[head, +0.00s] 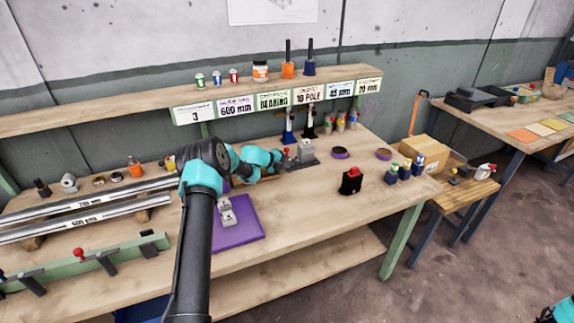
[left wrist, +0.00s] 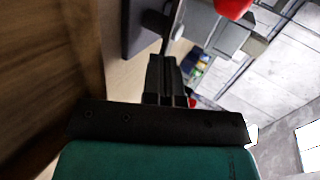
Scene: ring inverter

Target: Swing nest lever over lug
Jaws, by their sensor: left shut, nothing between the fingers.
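The nest (head: 305,155) is a grey block on a dark base near the back middle of the bench, with a red-knobbed lever (head: 286,151) at its left side. In the left wrist view the red knob (left wrist: 233,7) and the grey block (left wrist: 203,22) are at the top, just beyond the fingers. My left gripper (left wrist: 163,72) is shut and empty, close to the nest; I see no clear contact. In the head view my arm hides part of it. The lug cannot be made out. Only a bit of my right arm shows at the lower right corner.
A black block with a red top (head: 350,181) stands to the right. Long metal rails (head: 85,215) lie at left. A labelled shelf (head: 150,105) runs behind.

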